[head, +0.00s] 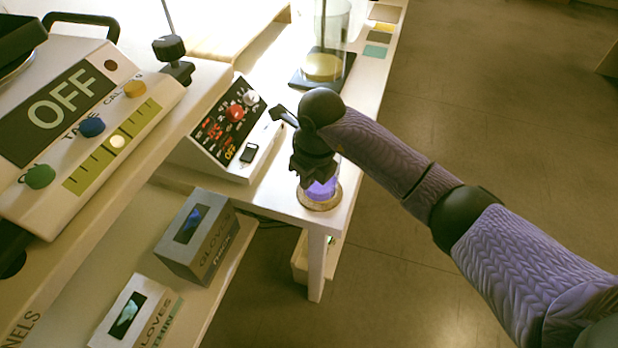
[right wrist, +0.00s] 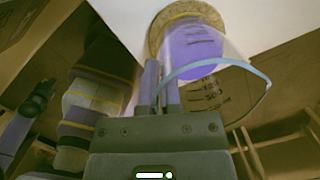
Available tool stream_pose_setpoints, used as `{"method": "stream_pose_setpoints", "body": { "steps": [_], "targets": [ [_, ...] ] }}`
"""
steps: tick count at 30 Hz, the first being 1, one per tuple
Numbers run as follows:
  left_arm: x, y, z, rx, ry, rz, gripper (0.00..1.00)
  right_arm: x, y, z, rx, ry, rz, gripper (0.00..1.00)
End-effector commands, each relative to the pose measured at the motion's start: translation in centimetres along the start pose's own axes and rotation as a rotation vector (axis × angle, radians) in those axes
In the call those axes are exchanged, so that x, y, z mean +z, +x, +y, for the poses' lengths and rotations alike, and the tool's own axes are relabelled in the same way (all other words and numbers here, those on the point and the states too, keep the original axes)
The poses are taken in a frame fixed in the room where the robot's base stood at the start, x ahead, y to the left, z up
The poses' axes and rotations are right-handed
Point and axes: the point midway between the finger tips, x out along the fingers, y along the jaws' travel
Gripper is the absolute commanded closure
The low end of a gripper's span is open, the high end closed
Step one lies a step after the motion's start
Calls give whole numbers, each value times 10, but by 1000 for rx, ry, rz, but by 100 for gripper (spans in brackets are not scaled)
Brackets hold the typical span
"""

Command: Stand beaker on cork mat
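The beaker (head: 322,188) is clear glass with purple liquid, held upright over the round cork mat (head: 333,204) at the near corner of the white table. In the right wrist view the beaker (right wrist: 197,52) shows its marks and blue-edged rim, with the cork mat (right wrist: 158,30) behind its base. The base appears to be on the mat; a tiny gap cannot be ruled out. My right gripper (head: 313,172) is above the mat, its fingers (right wrist: 160,88) close together on the beaker's wall at the rim. My left gripper is not in view.
A large glass vessel (head: 325,40) stands farther back on the white table (head: 372,85). Glove boxes (head: 195,238) sit lower left. The table edge is close on the right, with open floor beyond.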

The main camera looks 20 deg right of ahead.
Motion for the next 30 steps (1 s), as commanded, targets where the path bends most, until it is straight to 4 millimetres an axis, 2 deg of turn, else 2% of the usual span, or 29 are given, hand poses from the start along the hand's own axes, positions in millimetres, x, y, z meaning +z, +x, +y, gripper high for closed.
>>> {"method": "stream_pose_setpoints", "body": {
  "steps": [5,11,20,23,30],
  "targets": [
    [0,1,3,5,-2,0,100,0,1,0,0,0,0,100],
    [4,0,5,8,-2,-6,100,0,1,0,0,0,0,60],
    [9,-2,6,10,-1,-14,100,0,-3,0,0,0,-1,60],
    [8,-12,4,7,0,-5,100,2,-23,0,-3,-1,-5,60],
    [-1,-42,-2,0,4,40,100,2,-93,-1,-4,-1,-6,60]
  ]
}}
